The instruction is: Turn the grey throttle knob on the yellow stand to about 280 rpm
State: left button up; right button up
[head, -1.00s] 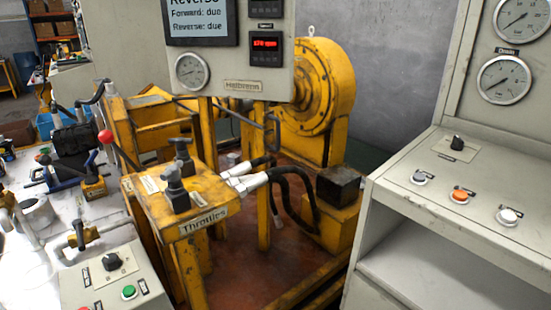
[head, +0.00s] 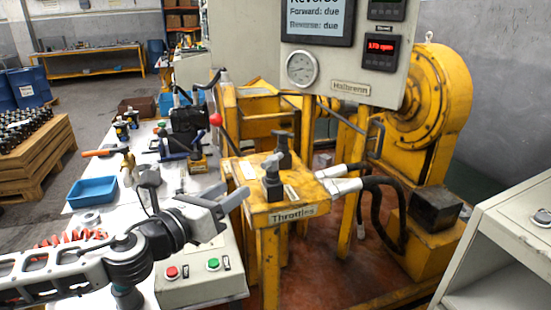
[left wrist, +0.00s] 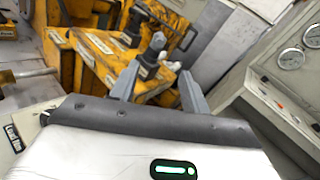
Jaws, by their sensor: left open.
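The yellow stand (head: 300,212), labelled "Throttles", carries two upright knobs with T-shaped tops. The nearer knob (head: 272,181) looks grey; the farther knob (head: 283,148) looks darker. Both also show in the left wrist view, the nearer one (left wrist: 157,42) beyond and between my fingertips. My left gripper (head: 232,207) is open and empty, to the left of the nearer knob and apart from it. Its two fingers show in the left wrist view (left wrist: 157,78). The red readout (head: 380,47) on the panel above seems to read 170 rpm. My right gripper is out of view.
A control box (head: 200,278) with red and green buttons stands below my left gripper. A lever with a red ball (head: 216,119) rises left of the stand. White-ended hoses (head: 345,186) run off its right side. A grey cabinet (head: 510,235) stands at the right.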

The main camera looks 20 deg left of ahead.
aim_at(268, 162)
pick_arm(q)
jog(key=shift+m, duration=0.3)
jog(key=x, duration=0.5)
jog(key=p+x, duration=0.1)
jog(key=x, duration=0.4)
jog(key=p+x, duration=0.1)
jog(key=x, duration=0.5)
jog(key=shift+a+r, duration=0.2)
jog(key=shift+r, duration=0.2)
jog(key=shift+c, duration=0.3)
jog(key=shift+p, duration=0.3)
jog(key=c, duration=0.8)
